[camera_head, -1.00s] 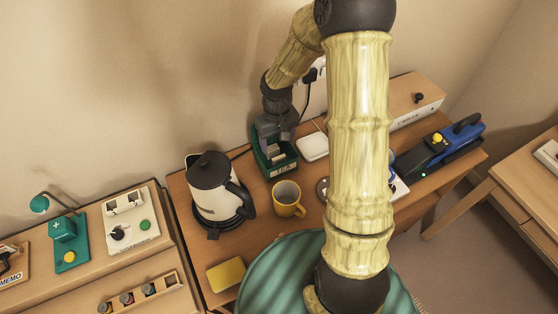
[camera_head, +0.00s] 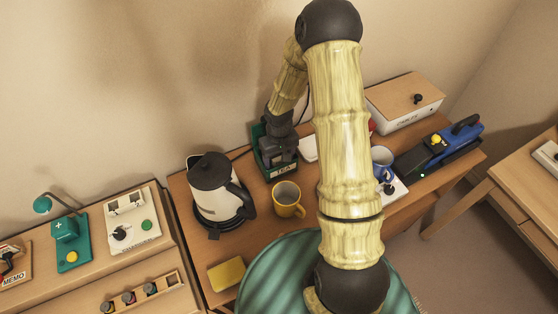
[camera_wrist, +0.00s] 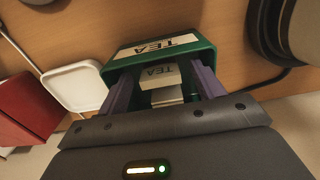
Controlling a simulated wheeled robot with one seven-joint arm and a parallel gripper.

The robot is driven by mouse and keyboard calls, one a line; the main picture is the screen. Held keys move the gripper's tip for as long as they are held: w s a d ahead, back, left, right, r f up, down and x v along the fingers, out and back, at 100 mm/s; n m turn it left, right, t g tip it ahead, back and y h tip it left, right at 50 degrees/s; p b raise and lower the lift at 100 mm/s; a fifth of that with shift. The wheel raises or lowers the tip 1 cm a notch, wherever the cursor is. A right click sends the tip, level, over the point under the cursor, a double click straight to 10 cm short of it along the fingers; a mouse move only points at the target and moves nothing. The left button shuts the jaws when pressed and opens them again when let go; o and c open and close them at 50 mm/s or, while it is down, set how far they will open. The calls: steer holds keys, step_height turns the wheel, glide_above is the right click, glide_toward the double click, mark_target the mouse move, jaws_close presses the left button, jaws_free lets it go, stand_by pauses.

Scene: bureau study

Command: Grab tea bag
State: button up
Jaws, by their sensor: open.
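The green tea box (camera_head: 283,172) stands on the desk between the kettle and the white pad. In the wrist view the tea box (camera_wrist: 207,54) shows its TEA label, and a pale tea bag (camera_wrist: 160,75) marked TEA stands inside it, with more pale packets behind. My gripper (camera_wrist: 163,88) is open, and its two purple-grey fingers reach into the box on either side of the tea bags. In the head view my gripper (camera_head: 277,158) is over the box and hides most of its inside. I cannot tell whether the fingers touch a bag.
A kettle (camera_head: 214,188) stands left of the box, with a yellow mug (camera_head: 287,200) in front. A white pad (camera_wrist: 75,86) and a red object (camera_wrist: 31,108) are beside it in the wrist view. A blue mug (camera_head: 382,160) and a lidded box (camera_head: 404,101) stand to the right.

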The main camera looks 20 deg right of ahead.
steer(key=shift+f, duration=0.75)
steer(key=c, duration=1)
